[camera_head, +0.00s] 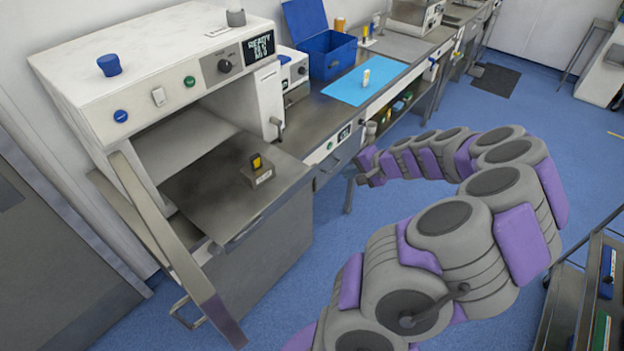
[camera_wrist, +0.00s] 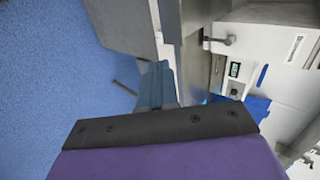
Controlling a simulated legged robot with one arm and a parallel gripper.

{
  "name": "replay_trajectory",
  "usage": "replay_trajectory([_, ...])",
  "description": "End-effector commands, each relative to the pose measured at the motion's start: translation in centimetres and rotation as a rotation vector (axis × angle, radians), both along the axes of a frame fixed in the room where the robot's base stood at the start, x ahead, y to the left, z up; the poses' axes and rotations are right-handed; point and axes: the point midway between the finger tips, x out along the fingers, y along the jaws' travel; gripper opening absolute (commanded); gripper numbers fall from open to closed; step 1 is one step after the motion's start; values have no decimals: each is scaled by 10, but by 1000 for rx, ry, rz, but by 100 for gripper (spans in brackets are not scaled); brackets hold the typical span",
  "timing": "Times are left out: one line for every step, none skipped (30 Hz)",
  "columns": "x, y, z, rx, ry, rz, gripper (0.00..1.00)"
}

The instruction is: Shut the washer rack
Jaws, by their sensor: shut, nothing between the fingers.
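The washer (camera_head: 150,75) is a white cabinet at the left of the head view, with knobs and a lit display reading "READY". Its rack (camera_head: 215,205), a flat grey metal shelf with a deep front, sticks out of the opening. A small metal block with a yellow-and-black top (camera_head: 257,170) sits on it. My gripper (camera_head: 352,182) is to the right of the rack, apart from it, near the counter's front edge. In the wrist view my gripper (camera_wrist: 157,85) is shut and empty. A grey metal panel (camera_wrist: 125,20) lies beyond it; I cannot tell whether they touch.
A slanted metal bar (camera_head: 175,245) stands at the rack's left. The counter on the right holds a blue open box (camera_head: 328,52) and a light-blue mat (camera_head: 352,88). A dark cart (camera_head: 590,290) is at the lower right. Blue floor (camera_head: 300,270) is free before the rack.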

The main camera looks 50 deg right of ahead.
Motion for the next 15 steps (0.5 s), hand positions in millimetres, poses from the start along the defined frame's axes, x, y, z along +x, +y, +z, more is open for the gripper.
replay_trajectory([-5, -7, -5, 6, -2, -22, 0])
replay_trajectory([-6, -11, -7, 8, -2, -29, 0])
replay_trajectory([-6, -14, -10, 10, -3, -34, 0])
replay_trajectory([-4, -15, -12, 12, -3, -34, 0])
replay_trajectory([-2, -15, -14, 12, -3, -33, 0])
replay_trajectory([2, -15, -17, 14, -3, -31, 0])
replay_trajectory([5, -16, -20, 15, -3, -30, 0])
replay_trajectory([8, -17, -24, 16, -3, -29, 0])
replay_trajectory([13, -17, -29, 17, -1, -28, 0])
replay_trajectory([17, -17, -33, 17, -1, -28, 0])
replay_trajectory([22, -16, -38, 17, 0, -27, 0])
replay_trajectory([27, -15, -43, 16, 0, -28, 0])
replay_trajectory([32, -14, -47, 15, 0, -29, 0])
replay_trajectory([36, -12, -51, 14, -1, -29, 0])
replay_trajectory([42, -10, -55, 13, -1, -29, 0])
